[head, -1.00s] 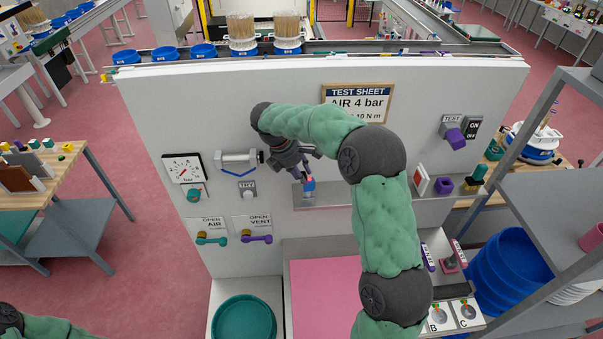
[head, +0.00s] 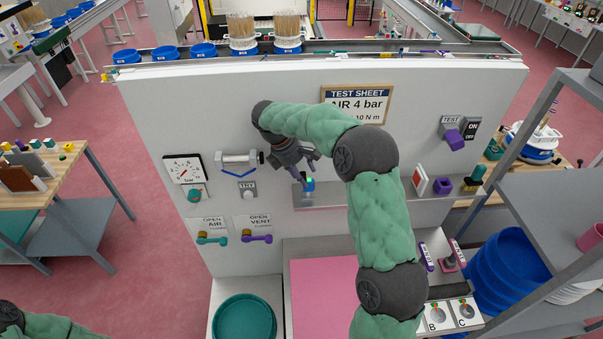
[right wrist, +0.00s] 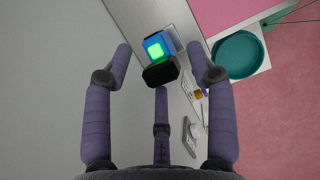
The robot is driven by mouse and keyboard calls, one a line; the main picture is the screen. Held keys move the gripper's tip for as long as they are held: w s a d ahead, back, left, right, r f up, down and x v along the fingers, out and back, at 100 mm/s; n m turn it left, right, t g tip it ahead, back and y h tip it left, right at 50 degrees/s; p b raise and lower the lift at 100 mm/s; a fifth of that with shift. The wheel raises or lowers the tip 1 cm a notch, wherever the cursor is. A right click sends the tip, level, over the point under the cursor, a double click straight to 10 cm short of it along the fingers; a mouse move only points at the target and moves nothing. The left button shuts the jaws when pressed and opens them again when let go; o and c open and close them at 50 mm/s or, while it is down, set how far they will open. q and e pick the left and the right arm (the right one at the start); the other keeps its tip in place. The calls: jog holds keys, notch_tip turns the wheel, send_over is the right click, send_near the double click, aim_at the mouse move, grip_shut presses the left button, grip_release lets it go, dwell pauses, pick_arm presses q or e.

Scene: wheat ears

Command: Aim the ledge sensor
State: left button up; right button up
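The ledge sensor (head: 309,185) is a small blue block with a lit green face. It sits on the grey ledge (head: 340,193) of the white panel. In the right wrist view the sensor (right wrist: 158,48) shows its green square, with a black part at its near side. My right gripper (head: 305,162) comes from above and behind the sensor in the head view. In the right wrist view its purple fingers (right wrist: 160,58) are spread, with the sensor beyond and between the tips and no clear contact. My left gripper is out of view.
The panel carries a gauge (head: 183,169), a metal bolt fitting (head: 238,161), a TRY button (head: 248,191), AIR (head: 212,239) and VENT (head: 257,238) valves and a TEST switch (head: 453,138). A teal tray (head: 245,318) and a pink mat (head: 322,300) lie below.

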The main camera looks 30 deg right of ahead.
jog(key=shift+w+a+r, duration=0.1)
jog(key=shift+w+a+r, duration=0.1)
jog(key=shift+a+r, duration=0.05)
jog(key=shift+r, duration=0.15)
jog(key=v, duration=1.1)
jog(key=shift+r, duration=0.1)
